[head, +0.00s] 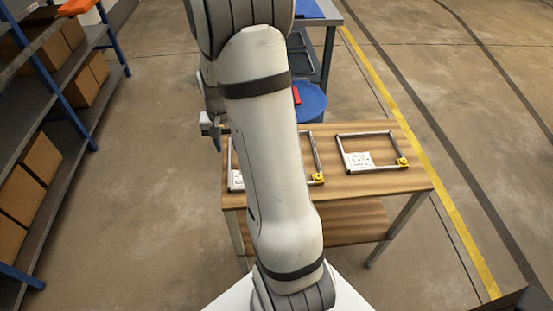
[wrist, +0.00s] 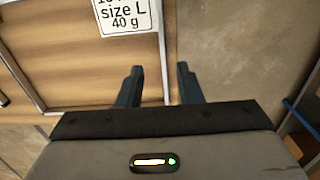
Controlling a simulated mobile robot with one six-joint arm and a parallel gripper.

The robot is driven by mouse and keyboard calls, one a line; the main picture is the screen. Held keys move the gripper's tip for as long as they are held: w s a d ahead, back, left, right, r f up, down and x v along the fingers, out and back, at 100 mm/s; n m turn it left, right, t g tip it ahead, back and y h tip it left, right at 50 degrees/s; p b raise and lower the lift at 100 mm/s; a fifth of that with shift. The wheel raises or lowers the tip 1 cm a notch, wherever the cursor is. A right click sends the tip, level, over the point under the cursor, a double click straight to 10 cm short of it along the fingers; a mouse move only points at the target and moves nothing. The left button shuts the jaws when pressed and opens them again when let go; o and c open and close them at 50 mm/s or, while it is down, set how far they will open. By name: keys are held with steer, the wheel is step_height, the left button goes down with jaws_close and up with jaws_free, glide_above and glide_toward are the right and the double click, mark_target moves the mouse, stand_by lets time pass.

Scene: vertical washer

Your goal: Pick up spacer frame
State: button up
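A metal spacer frame (head: 230,160) lies on the wooden table (head: 350,205) at its left edge, with a white label at its corner. My arm hides much of it, and I cannot tell whether the bar just right of the arm belongs to the same frame. My gripper (head: 218,144) is at the table's left edge, beside this frame. In the wrist view, my gripper (wrist: 160,80) is open. A bar of the frame (wrist: 161,40) runs between the two fingers in the picture, apart from both. A label reading "size L 40 g" (wrist: 124,16) is beside it.
Another frame (head: 370,135), with a label and a yellow corner piece, lies at the table's right. A blue round container (head: 311,102) stands behind the table. Shelves with cardboard boxes (head: 22,192) stand far left. The floor between shelves and table is clear.

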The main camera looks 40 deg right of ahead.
step_height(320, 180, down, 7)
steer(key=shift+w+f, duration=0.15)
steer(key=shift+f, duration=0.05)
stand_by(0.3)
jaws_close()
